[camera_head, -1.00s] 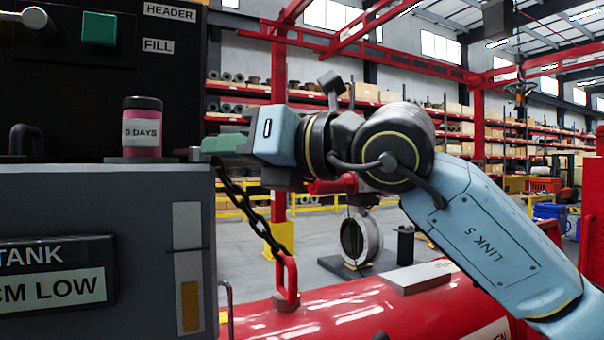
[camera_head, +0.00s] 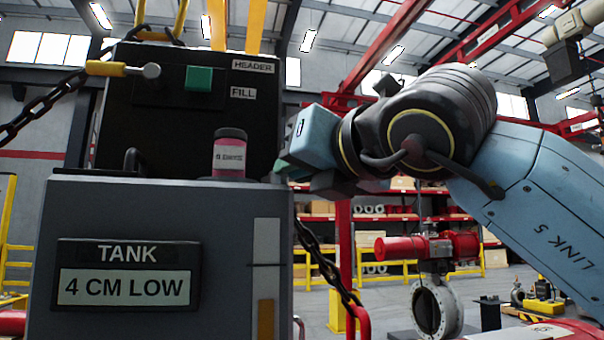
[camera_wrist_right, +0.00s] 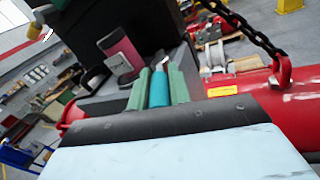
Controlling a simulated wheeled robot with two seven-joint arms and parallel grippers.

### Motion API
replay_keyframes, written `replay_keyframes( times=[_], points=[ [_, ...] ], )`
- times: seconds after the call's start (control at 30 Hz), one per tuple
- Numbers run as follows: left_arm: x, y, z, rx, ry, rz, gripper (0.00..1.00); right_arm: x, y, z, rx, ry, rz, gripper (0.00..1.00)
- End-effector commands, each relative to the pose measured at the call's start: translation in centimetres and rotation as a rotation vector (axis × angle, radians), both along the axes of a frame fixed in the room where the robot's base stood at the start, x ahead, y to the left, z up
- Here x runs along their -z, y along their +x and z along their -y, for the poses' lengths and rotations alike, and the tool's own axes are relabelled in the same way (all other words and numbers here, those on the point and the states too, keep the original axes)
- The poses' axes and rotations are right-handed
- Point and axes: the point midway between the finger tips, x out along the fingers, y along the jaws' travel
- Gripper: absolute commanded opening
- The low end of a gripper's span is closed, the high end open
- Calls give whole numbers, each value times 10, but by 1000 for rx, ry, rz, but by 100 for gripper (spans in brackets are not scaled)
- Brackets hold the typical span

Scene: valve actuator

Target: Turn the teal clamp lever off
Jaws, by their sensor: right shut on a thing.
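The teal clamp lever (camera_wrist_right: 159,88) shows in the right wrist view as a teal bar with a pale metal end, at the edge of the grey tank cabinet. My right gripper (camera_wrist_right: 160,86) has its green fingers on both sides of the lever and is shut on it. In the head view my right gripper (camera_head: 284,168) is at the cabinet's right top edge, right of the pink jar. The lever is hidden there behind the fingers and the cabinet. My left gripper is in neither view.
The grey tank cabinet (camera_head: 150,213) carries a "4 CM LOW" sign. A dark panel (camera_head: 140,115) behind has a green block (camera_head: 199,79) and a yellow-handled lever (camera_head: 122,69). The pink jar (camera_head: 229,153) stands close left of the gripper. A chain (camera_head: 325,265) hangs below.

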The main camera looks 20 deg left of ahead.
Motion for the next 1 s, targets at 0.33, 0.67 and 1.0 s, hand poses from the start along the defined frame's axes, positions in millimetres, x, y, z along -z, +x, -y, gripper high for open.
replay_keyframes(
  times=[0.33,0.67,1.0],
  points=[
    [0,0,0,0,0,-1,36,0,0,0,-1,-2,-1,36],
    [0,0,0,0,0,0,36,0,0,1,0,-1,-1,41],
    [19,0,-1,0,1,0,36,2,-31,45,1,1,4,41]
  ],
)
